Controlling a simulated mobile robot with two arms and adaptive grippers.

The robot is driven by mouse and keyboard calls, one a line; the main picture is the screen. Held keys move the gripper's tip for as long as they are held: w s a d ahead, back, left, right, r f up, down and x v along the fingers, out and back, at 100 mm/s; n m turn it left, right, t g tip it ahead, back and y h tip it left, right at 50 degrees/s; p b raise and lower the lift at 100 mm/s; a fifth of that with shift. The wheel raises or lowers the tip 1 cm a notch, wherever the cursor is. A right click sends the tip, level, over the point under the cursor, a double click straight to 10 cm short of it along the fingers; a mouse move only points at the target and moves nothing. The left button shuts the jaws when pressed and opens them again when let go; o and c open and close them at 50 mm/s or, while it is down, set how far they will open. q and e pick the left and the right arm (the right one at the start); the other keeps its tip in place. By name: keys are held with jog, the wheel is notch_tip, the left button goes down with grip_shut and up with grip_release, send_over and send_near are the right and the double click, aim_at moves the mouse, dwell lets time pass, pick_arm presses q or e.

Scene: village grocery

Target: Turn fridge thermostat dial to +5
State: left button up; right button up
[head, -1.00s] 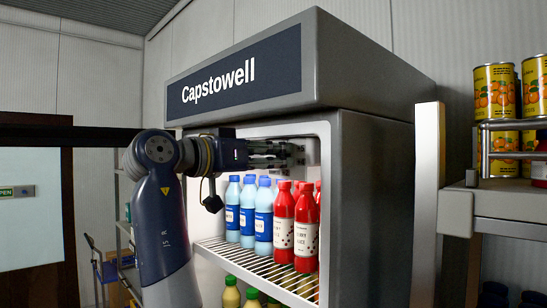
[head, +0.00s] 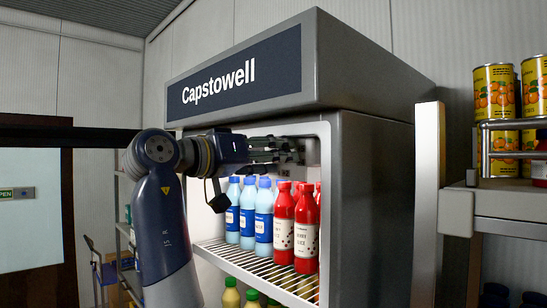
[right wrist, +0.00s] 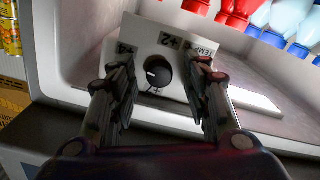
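The thermostat dial (right wrist: 158,72) is a round black knob with a white mark, on a pale panel (right wrist: 138,31) inside the fridge. Printed labels surround it; one seems to read +2, and part of TEMP shows. The picture is upside down, and I cannot surely read the mark's setting. My right gripper (right wrist: 163,68) is open, its fingers on either side of the dial, with visible gaps and no clear contact. In the head view my right gripper (head: 285,150) reaches into the upper part of the fridge (head: 372,200) and hides the dial. My left gripper is out of view.
Blue-and-white bottles (head: 263,215) and red bottles (head: 283,220) stand on a wire shelf (head: 262,270) just below my gripper. The fridge's right wall and top edge are close around it. Cans (head: 495,90) stand on a rack at right.

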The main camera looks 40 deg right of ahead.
jog(key=a, duration=1.2)
jog(key=shift+s, duration=0.45)
